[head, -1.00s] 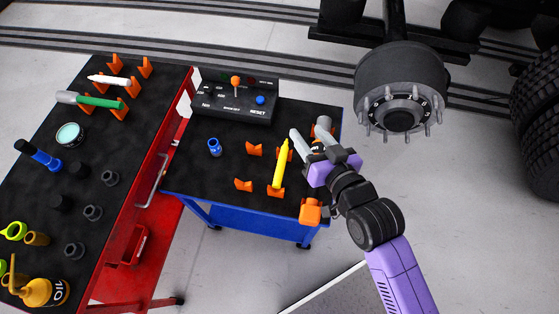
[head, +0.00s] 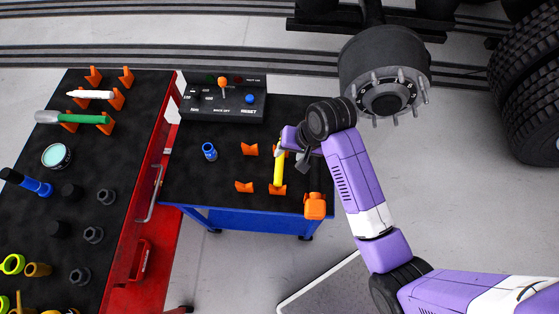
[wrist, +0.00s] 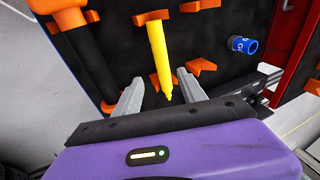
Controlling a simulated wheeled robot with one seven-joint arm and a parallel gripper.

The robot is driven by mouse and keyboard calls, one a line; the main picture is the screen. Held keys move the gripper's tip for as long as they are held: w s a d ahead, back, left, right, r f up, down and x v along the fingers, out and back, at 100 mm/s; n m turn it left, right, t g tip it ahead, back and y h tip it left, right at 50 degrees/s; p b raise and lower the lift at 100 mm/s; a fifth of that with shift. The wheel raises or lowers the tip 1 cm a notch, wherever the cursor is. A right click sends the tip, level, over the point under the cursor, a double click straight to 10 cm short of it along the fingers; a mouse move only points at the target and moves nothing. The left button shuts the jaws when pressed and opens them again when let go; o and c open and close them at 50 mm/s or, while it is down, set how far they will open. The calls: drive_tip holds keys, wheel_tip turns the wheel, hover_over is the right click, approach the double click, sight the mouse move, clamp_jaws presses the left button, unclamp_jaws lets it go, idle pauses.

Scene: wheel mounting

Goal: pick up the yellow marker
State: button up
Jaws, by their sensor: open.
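The yellow marker (head: 278,172) rests on orange holders on the blue cart's black top, lying lengthwise away from me in the head view. My gripper (head: 288,147) is over its far end, and the wrist hides that end there. In the wrist view, the marker (wrist: 159,55) points its tapered tip down between the two grey fingers of my gripper (wrist: 160,95). The fingers are open, one on each side of the tip, with gaps visible. I cannot tell the height of the fingers above the marker.
Orange holders (head: 244,187) stand beside the marker. A blue socket (head: 209,151) and a control box (head: 223,100) are to the left and back. An orange tool (head: 315,205) is at the right edge. A red cart (head: 150,225) stands left. A wheel hub (head: 385,85) hangs behind.

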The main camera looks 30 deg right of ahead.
sight(281, 158)
drive_tip(key=shift+w+p+x, duration=0.1)
drive_tip(key=shift+p+x, duration=0.05)
drive_tip(key=shift+x, duration=1.4)
drive_tip(key=shift+w+p+x, duration=0.15)
drive_tip(key=shift+x, duration=1.4)
drive_tip(key=shift+r, duration=0.1)
clamp_jaws()
